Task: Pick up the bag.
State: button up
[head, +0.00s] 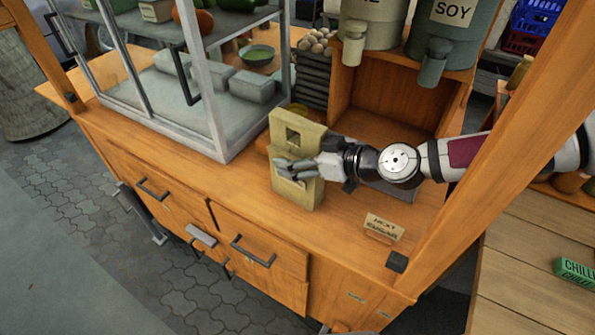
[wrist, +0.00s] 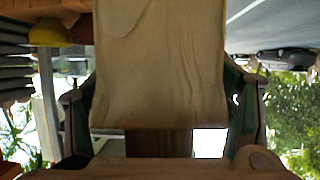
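In the wrist view the tan material of the bag (wrist: 158,70) fills most of the space between my fingers (wrist: 160,118). The fingers are spread wide, one on each side, with narrow gaps showing beside the material. Whether either finger touches the bag is hard to tell.
A glass display case (head: 216,110) with bowls and blocks stands left of the bag. A wooden shelf with SOY (head: 447,45) and another dispenser rises behind my arm. A small sign (head: 384,227) stands on the counter to the right. The counter's front edge is close below the bag.

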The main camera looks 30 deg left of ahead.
grip_shut()
